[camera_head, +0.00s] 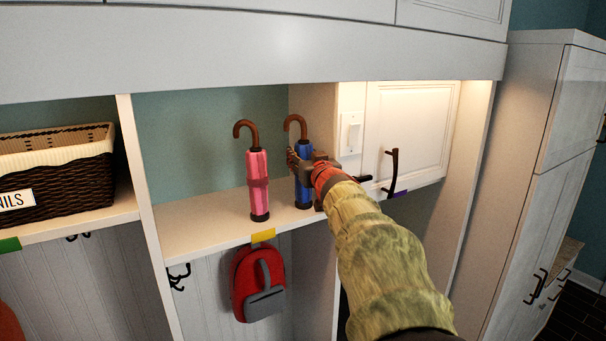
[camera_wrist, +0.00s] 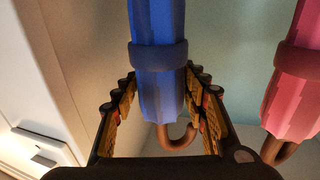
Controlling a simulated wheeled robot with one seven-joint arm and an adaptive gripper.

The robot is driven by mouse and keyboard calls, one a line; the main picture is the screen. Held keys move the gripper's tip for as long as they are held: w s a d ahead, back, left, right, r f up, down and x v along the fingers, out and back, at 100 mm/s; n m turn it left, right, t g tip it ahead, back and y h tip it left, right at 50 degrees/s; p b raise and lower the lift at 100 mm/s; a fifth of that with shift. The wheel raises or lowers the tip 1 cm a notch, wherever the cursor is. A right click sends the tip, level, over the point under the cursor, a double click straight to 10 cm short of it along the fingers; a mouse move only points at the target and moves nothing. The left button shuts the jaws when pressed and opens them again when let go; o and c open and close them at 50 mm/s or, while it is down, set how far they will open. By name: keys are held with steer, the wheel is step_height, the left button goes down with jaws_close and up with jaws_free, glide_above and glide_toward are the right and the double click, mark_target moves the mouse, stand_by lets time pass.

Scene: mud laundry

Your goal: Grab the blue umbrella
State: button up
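The blue umbrella (camera_head: 304,190) stands upright on the white shelf (camera_head: 215,227), its brown hooked handle up. My gripper (camera_head: 306,168) is at the umbrella's upper body and hides part of it in the head view. In the wrist view, which shows the scene upside down, the blue umbrella (camera_wrist: 157,95) is between the two fingers of my gripper (camera_wrist: 160,78). The fingers are spread, one on each side, with their inner pads showing. Their tips are close to the umbrella's sides; I see no clear grip.
A pink umbrella (camera_head: 257,183) stands upright just left of the blue one; it also shows in the wrist view (camera_wrist: 297,75). The cubby's side wall (camera_head: 318,115) is close on the right. A wicker basket (camera_head: 60,180) sits farther left. A red backpack (camera_head: 258,283) hangs below.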

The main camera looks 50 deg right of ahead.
steer(key=shift+s, duration=0.1)
steer(key=shift+c, duration=2)
steer(key=shift+f, duration=0.1)
steer(key=c, duration=0.6)
jaws_close()
